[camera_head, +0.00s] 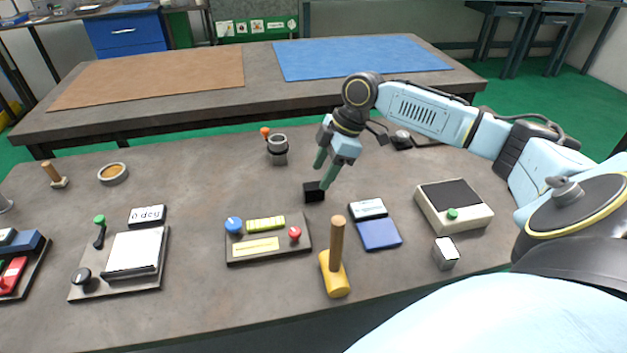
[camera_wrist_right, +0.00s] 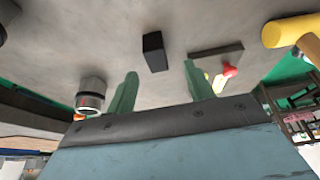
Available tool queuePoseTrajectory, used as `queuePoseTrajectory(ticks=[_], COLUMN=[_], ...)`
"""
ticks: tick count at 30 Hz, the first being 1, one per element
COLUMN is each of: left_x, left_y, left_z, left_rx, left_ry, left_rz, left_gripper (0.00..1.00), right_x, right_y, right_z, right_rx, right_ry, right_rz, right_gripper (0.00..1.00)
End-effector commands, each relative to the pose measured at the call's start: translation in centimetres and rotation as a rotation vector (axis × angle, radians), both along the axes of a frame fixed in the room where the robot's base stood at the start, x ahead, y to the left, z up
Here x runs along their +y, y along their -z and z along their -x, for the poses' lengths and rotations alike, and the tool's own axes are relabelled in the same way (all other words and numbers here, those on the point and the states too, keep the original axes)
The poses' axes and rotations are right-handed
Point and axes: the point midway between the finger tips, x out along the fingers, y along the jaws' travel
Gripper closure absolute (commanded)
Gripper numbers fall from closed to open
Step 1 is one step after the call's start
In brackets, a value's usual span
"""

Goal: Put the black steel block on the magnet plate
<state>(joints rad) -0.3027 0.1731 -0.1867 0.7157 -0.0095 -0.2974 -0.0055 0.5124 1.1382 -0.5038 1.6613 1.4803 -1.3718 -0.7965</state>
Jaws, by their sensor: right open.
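The black steel block (camera_head: 314,191) sits on the grey table near the middle. My right gripper (camera_head: 323,171) is open just above it, its green fingers pointing down. In the right wrist view the block (camera_wrist_right: 154,52) shows beyond the gap between the two fingertips (camera_wrist_right: 161,78), and neither finger seems to touch it. A cream box with a flat dark top (camera_head: 452,193) and a green knob, at the right, looks like the magnet plate; its top is bare. My left gripper is not in view.
A mallet (camera_head: 336,262), a blue pad with a display (camera_head: 378,235) and a small metal block (camera_head: 446,254) lie in front. A board with knobs (camera_head: 268,237) is left of the mallet. A grey cup-like fixture (camera_head: 277,150) stands behind. A tilting-plate device (camera_head: 134,252) is at left.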

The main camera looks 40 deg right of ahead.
Motion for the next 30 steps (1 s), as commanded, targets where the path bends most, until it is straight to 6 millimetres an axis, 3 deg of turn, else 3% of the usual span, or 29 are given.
queuePoseTrajectory(ticks=[7, 18, 26, 30], left_x=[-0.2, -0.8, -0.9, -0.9], left_y=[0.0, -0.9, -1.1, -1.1], left_z=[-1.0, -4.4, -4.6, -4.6], left_rx=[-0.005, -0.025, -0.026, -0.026], left_ry=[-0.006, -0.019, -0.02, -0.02], left_rz=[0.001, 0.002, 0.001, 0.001], left_gripper=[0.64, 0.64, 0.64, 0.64], right_x=[0.5, 1.7, 1.7, 1.7], right_y=[1.6, 5.5, 5.7, 5.7], right_z=[-0.4, -1.5, -1.5, -1.5], right_rx=[0.001, 0.0, 0.0, 0.0], right_ry=[0.001, 0.0, 0.0, 0.0], right_rz=[-0.001, 0.001, 0.001, 0.001], right_gripper=[0.47, 0.47, 0.47, 0.62])
